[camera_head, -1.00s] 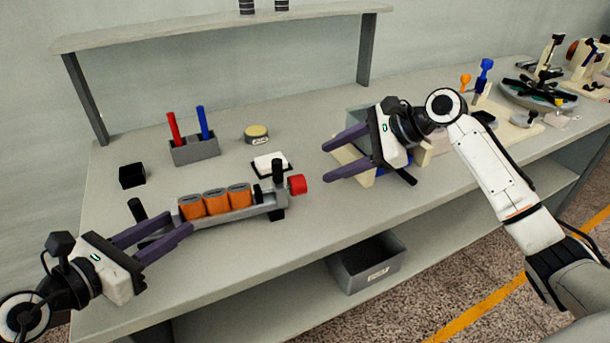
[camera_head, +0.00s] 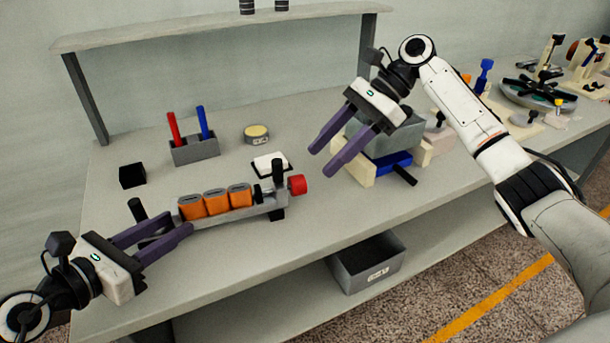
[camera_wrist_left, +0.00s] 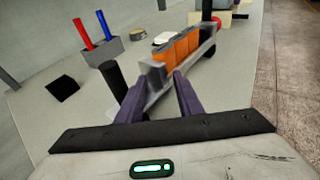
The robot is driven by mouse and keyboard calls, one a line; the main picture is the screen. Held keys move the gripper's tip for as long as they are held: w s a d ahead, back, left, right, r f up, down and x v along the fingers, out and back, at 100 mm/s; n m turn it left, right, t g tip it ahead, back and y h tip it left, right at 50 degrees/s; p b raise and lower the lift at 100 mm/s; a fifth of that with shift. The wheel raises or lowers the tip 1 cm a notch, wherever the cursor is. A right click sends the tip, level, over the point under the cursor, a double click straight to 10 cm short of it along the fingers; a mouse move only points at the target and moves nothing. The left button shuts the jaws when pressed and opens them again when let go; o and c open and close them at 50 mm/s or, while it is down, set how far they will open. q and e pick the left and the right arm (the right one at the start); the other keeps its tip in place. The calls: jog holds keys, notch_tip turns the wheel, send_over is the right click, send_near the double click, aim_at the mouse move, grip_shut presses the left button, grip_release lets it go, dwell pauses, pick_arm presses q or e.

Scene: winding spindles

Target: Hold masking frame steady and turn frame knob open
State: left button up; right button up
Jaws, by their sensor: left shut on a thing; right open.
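The masking frame (camera_head: 262,207) is a grey bar on the bench with several orange blocks (camera_head: 215,201) in a row and black posts at its ends. Its red knob (camera_head: 297,185) is at the right end. My left gripper (camera_head: 188,233) is shut on the frame's left end; the left wrist view shows its fingers on both sides of the grey end (camera_wrist_left: 152,88). My right gripper (camera_head: 324,160) is open and empty, above and to the right of the red knob, fingers pointing down-left and apart from the knob.
A grey holder (camera_head: 196,151) with a red and a blue stick, a black cube (camera_head: 132,175), a yellow-topped round tin (camera_head: 256,134) and a white pad (camera_head: 270,162) stand behind the frame. A grey and cream fixture (camera_head: 358,168) with a blue part is at right.

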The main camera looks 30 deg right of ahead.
aim_at(297, 185)
jog(key=x, duration=0.7)
jog(key=shift+f, duration=0.1)
jog(key=c, duration=1)
jog(key=shift+c, duration=0.2)
jog(key=t, duration=0.1)
jog(key=n+t, duration=0.1)
jog(key=shift+s+f+t, duration=0.2)
jog(key=shift+s+t, duration=0.2)
jog(key=n+t, duration=0.2)
jog(key=t, duration=0.1)
jog(key=shift+s+a+f, duration=0.15)
jog(key=shift+s+f, duration=0.05)
jog(key=shift+s, duration=0.1)
jog(key=n+t, duration=0.2)
jog(key=t, duration=0.1)
jog(key=shift+s+f, duration=0.15)
jog(key=shift+n+t+y, duration=0.7)
jog(key=shift+n+t, duration=0.4)
jog(key=shift+t, duration=0.4)
